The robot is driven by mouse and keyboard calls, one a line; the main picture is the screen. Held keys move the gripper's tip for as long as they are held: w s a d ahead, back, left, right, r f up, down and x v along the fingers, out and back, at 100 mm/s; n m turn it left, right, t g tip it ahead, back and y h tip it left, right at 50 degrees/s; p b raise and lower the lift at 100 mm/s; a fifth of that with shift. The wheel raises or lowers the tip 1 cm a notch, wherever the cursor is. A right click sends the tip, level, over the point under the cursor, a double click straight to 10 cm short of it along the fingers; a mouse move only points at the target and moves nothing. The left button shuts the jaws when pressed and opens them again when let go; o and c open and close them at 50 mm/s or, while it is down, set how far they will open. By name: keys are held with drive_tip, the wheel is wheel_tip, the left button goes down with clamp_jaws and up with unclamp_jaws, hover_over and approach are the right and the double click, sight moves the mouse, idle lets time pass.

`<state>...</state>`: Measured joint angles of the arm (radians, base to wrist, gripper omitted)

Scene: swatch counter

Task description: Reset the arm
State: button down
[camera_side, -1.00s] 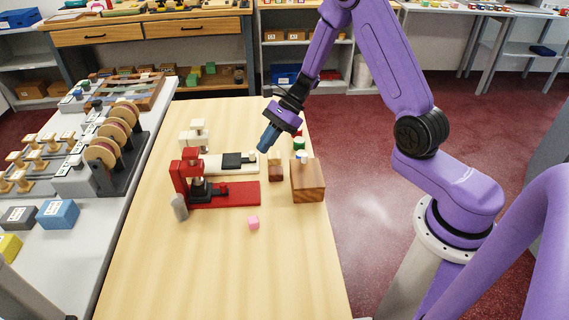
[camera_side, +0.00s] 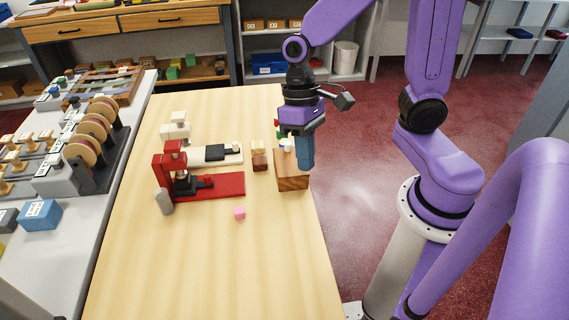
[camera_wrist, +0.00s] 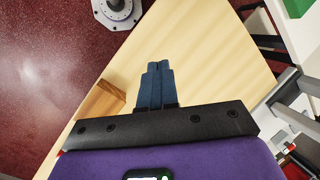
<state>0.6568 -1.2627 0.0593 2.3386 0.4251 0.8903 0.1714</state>
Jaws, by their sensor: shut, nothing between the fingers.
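My gripper (camera_side: 304,162) points straight down in the side view, in front of the wooden block (camera_side: 291,183) near the table's right edge. Its blue fingers are together with nothing between them. In the wrist view my gripper (camera_wrist: 158,66) is also shut, over bare table, with the wooden block (camera_wrist: 100,101) to its left. Whether the fingers touch the block cannot be told from the side view. The gripper hides part of the block and of the small coloured things on it.
A red press (camera_side: 215,187) and a white press (camera_side: 217,154) stand left of the gripper. The front of the wooden table (camera_side: 210,270) is clear. A grey bench with spools (camera_side: 92,130) is at left.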

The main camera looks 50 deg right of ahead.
drive_tip(key=s+d+r+n+t+h, duration=0.2)
drive_tip(key=s+d+r+n+t, duration=0.1)
drive_tip(key=s+n, duration=0.6)
drive_tip(key=shift+d+n, duration=0.8)
drive_tip(key=shift+n, duration=0.2)
